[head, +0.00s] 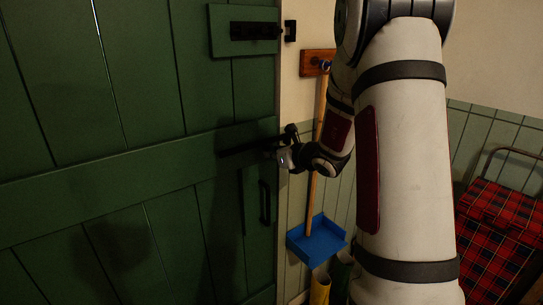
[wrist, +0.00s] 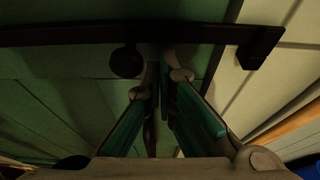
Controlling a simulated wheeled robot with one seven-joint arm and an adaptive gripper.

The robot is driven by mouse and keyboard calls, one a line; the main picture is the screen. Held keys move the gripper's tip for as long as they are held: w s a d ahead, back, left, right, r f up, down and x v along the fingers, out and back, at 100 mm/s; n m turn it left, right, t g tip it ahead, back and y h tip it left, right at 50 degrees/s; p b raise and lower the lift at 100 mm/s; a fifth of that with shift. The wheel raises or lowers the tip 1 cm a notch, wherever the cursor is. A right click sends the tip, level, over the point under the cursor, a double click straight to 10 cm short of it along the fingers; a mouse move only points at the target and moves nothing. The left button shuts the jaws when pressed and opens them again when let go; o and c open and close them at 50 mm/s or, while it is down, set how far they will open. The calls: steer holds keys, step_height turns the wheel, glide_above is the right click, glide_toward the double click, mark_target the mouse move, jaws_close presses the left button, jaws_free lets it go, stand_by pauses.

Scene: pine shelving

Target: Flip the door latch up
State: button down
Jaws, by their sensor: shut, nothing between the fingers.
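The green door (head: 150,165) fills the left of the head view. Its latch is a dark horizontal bar (head: 245,146), and the bar also crosses the top of the wrist view (wrist: 60,36). In the wrist view the bar reaches right to a dark catch (wrist: 262,46) on the pale frame. A round dark knob (wrist: 127,62) sits just below the bar. My gripper (wrist: 164,62) is shut and empty, its fingertips just below the bar and right of the knob. I cannot tell whether they touch it. In the head view my gripper (head: 283,156) partly hides the bar's right end.
A sliding bolt (head: 255,31) with a keeper (head: 290,31) is higher up. A dark pull handle (head: 265,202) is below the latch. Right of the door hang a wooden peg board (head: 314,62) and a long-handled blue dustpan (head: 316,242). A red plaid trolley (head: 500,235) stands at the right.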

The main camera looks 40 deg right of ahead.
steer(key=shift+r+n+h+b, duration=0.4)
steer(key=shift+r+n+b, duration=0.25)
steer(key=shift+r+b, duration=0.75)
steer(key=shift+r+n+h+b, duration=0.4)
steer(key=shift+r+n+b, duration=0.45)
steer(key=shift+b, duration=0.85)
steer(key=shift+r, duration=0.2)
steer(key=shift+d, duration=0.1)
steer(key=shift+d+f+b, duration=0.1)
steer(key=shift+f+b, duration=0.5)
steer(key=shift+f, duration=0.05)
steer(key=b, duration=0.2)
glide_toward(268, 142)
step_height(268, 142, down, 2)
steer(key=s, duration=0.3)
steer(key=shift+w+d, duration=0.15)
steer(key=shift+d, duration=0.3)
